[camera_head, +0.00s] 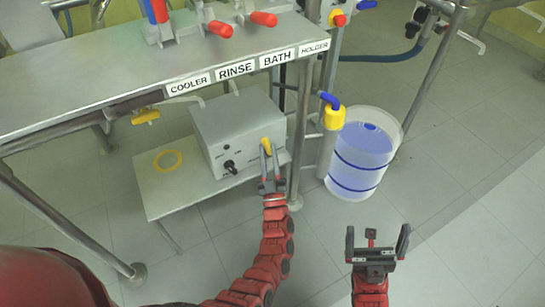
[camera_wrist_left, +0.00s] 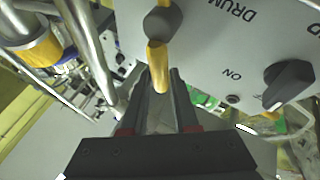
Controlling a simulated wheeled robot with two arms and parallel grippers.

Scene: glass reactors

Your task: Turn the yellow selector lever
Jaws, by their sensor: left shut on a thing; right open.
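The yellow selector lever (camera_head: 266,146) is on the front face of a grey control box (camera_head: 235,130), at its right end. In the left wrist view the lever (camera_wrist_left: 157,66) hangs from a dark round hub, its lower end between my fingers. My left gripper (camera_head: 269,168) is at the lever, with its two fingers on either side of it; it also shows in the left wrist view (camera_wrist_left: 160,95). It is shut on the lever. My right gripper (camera_head: 377,243) is open and empty above the floor at the lower right.
The box stands on a low shelf (camera_head: 165,195) under a bench labelled COOLER, RINSE, BATH and HOLDER (camera_head: 314,48). A black knob (camera_head: 230,166) is left of the lever. A steel post (camera_head: 302,130) and a drum of bluish liquid (camera_head: 361,155) stand to the right.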

